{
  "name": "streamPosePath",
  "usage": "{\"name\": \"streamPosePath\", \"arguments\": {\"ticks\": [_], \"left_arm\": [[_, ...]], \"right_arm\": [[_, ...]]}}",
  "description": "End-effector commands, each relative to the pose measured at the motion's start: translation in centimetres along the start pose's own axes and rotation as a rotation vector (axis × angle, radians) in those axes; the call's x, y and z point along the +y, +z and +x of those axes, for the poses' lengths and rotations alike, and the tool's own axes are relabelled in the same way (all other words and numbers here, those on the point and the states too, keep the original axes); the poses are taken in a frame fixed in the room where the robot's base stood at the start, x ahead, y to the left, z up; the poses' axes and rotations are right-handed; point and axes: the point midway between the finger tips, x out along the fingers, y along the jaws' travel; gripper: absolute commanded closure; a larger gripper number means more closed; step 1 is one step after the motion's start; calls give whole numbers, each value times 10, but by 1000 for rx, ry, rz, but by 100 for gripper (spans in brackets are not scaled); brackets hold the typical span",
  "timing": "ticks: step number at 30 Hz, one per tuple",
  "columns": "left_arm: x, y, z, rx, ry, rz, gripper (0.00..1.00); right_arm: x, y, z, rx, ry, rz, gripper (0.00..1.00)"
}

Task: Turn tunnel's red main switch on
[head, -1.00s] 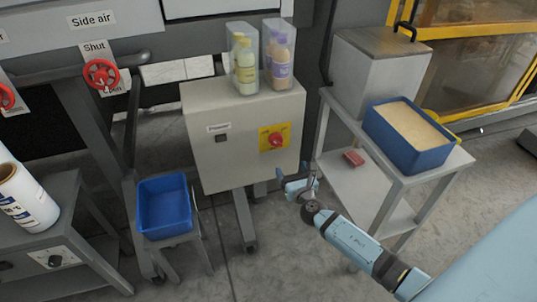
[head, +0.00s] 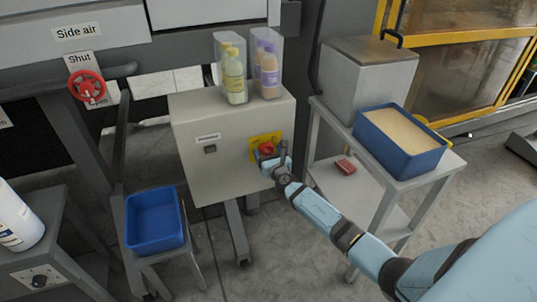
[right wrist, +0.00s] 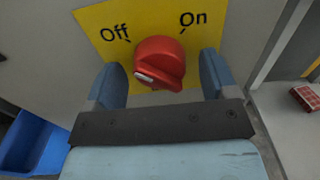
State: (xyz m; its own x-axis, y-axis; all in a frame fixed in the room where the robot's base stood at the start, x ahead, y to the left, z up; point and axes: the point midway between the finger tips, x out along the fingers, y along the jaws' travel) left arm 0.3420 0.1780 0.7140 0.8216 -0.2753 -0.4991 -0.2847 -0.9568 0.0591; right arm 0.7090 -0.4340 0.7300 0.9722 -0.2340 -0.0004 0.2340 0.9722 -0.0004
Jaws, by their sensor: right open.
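The red main switch (head: 267,147) is a round knob on a yellow plate on the front of a grey cabinet (head: 225,175). In the right wrist view the knob (right wrist: 168,55) sits below the printed words "Off" at left and "On" at right. A white mark shows on its lower left side; I cannot tell for certain which word it is set to. My right gripper (right wrist: 160,80) is open, one finger on each side of the knob, with no clear contact. In the head view the right gripper (head: 271,157) partly covers the switch and plate. My left gripper is out of view.
Two clear holders with bottles (head: 234,75) stand on the cabinet. A grey side table (head: 443,168) at right carries a blue tray (head: 405,160) and a metal box; a small red block (head: 346,166) lies on its shelf. A blue bin (head: 155,240) stands at lower left.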

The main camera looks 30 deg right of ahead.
Motion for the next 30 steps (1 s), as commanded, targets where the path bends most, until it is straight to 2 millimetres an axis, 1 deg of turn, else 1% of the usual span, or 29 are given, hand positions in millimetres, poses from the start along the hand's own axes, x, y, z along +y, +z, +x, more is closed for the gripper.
{"name": "streamPosePath", "arguments": {"ticks": [6,7,8,9,11,12,13,23,30], "left_arm": [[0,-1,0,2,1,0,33],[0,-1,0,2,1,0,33],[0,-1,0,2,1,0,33],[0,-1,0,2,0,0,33],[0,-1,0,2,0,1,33],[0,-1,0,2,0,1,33],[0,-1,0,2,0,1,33],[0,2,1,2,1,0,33],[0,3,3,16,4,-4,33]], "right_arm": [[0,0,0,0,0,0,21],[0,0,0,0,0,0,25],[0,0,0,0,0,0,32],[0,0,0,0,0,1,41],[0,0,0,0,0,1,55],[0,0,0,0,0,1,64],[0,0,0,0,0,1,70],[0,-1,0,0,0,36,70],[0,-2,0,-1,1,169,70]]}}
